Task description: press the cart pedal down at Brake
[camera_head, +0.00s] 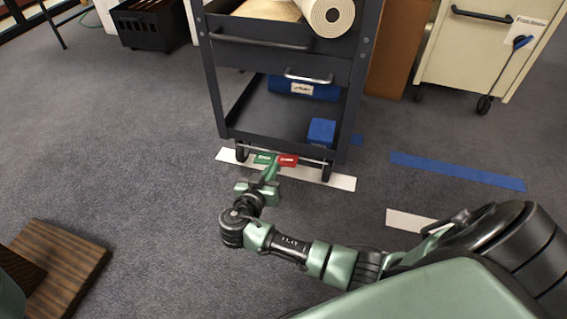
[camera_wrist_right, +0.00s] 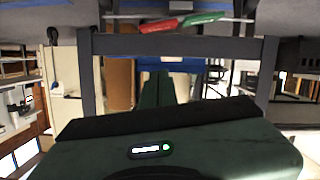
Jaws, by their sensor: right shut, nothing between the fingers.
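The dark grey cart (camera_head: 228,133) stands ahead of me on the carpet. Low on its near side is a pedal bar with a green pedal (camera_head: 264,158) on the left and a red pedal (camera_head: 288,160) on the right; their lettering is too small to read surely. In the right wrist view the red pedal (camera_wrist_right: 158,26) and green pedal (camera_wrist_right: 203,18) show at the top, in reversed order. My right gripper (camera_head: 272,168) is shut and empty, pointing at the pedals close to where they meet; I cannot tell whether it touches. My left gripper is not in view.
A white floor strip (camera_head: 340,182) lies under the cart's front wheels. The cart holds a pale roll (camera_head: 328,14) and a blue box (camera_head: 321,132). A brown slatted wooden piece (camera_head: 75,262) lies at lower left.

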